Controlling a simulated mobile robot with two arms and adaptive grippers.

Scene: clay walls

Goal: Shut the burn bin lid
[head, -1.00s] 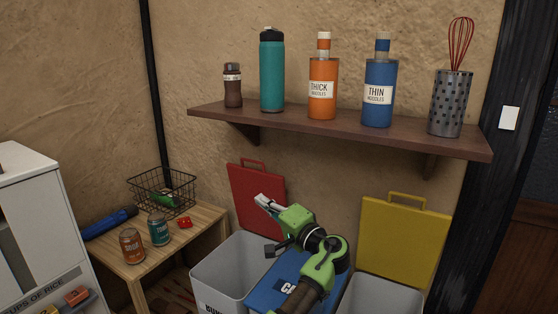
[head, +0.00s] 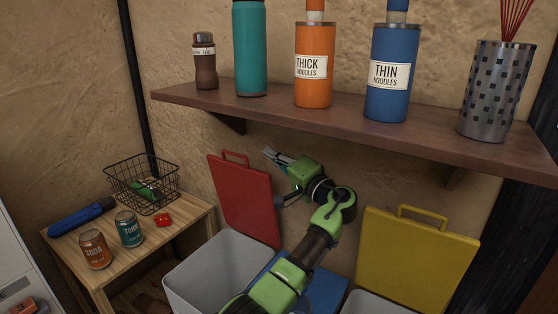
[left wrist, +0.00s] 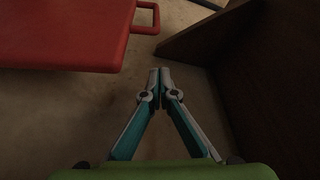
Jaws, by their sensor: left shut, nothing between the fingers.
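The burn bin's red lid (head: 243,200) stands open and nearly upright against the wall, with its handle at the top. The open grey bin (head: 222,270) is below it; its label is out of view now. My left gripper (head: 268,154) is shut and empty, up near the wall just right of the lid's top edge. In the left wrist view the shut fingertips (left wrist: 160,73) sit between the red lid (left wrist: 60,38) at left and the shelf at right, apart from both. My right gripper is not in view.
The wooden shelf (head: 350,128) with bottles and a utensil holder (head: 495,90) hangs over my left gripper. The middle bin's blue lid (head: 326,288) is down; the yellow lid (head: 415,262) stands open. A small table (head: 150,250) with a basket and cans is left.

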